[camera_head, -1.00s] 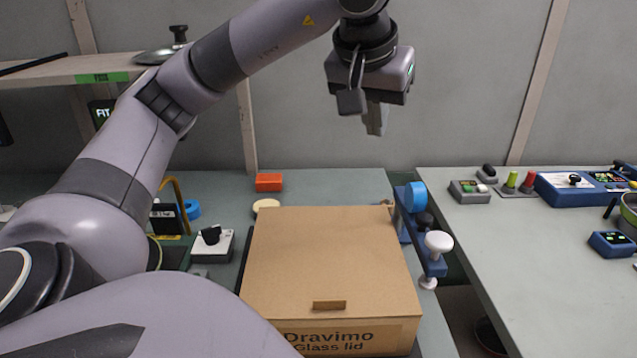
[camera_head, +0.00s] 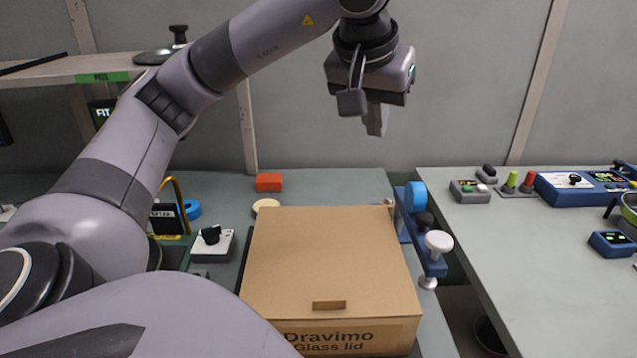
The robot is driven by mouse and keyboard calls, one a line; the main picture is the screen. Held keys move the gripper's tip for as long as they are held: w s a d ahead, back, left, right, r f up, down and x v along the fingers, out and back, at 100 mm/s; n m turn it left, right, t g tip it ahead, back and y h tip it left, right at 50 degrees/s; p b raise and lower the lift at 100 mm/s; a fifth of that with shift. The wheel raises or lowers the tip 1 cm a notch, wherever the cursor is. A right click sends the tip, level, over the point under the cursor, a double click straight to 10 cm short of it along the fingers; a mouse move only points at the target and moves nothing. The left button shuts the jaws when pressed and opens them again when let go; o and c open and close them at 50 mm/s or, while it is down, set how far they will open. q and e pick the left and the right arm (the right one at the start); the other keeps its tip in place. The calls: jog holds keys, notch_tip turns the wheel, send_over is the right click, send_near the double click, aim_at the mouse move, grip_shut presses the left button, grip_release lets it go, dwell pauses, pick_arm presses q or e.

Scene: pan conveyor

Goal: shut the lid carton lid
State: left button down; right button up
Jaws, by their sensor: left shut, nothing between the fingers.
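My right gripper is not in view.
A blue clamp-like fixture with white knobs (camera_head: 437,243) stands close at the carton's right. An orange block (camera_head: 269,182) and a small box with a black knob (camera_head: 212,243) lie left and behind. A glass lid (camera_head: 160,52) rests on the shelf. A gap separates the right table (camera_head: 520,270).

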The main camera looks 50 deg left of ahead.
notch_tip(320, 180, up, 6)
jog(key=p, duration=0.5)
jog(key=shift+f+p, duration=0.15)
jog(key=shift+p, duration=0.2)
dwell(0.4)
